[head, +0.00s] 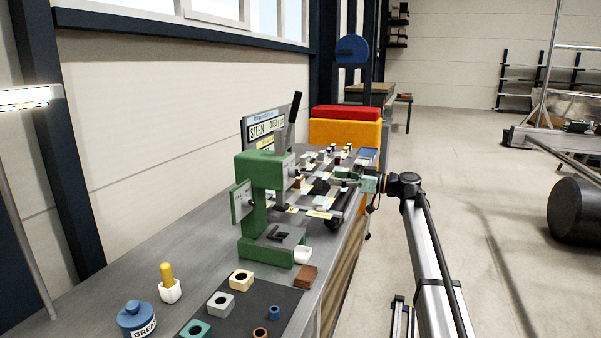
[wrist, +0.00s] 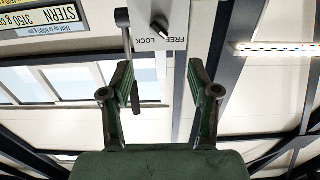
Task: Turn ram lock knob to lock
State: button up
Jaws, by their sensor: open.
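The ram lock knob (wrist: 159,27) is small and dark, at the top of the wrist view. It sits on a pale plate (wrist: 176,14) with the words FREE and LOCK beside it. I cannot tell for certain which word it points to. My gripper (wrist: 161,72) is open and empty; its two green fingers stand apart, below the knob in the picture and not touching it. In the head view the green press (head: 250,215) stands on the bench, and my gripper (head: 350,184) is to its right. The knob is not clear in the head view.
The grey bench (head: 150,270) carries a blue grease pot (head: 137,320), a yellow-handled brush (head: 168,283) and several blocks on a dark mat (head: 262,296). A STERN sign (head: 265,130) and a red and yellow box (head: 345,130) are behind.

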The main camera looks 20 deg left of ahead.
aim_at(299, 173)
jog(key=a+p, duration=0.3)
jog(key=a, duration=1)
jog(key=shift+s+a, duration=0.1)
jog(key=shift+a, duration=0.25)
grip_shut()
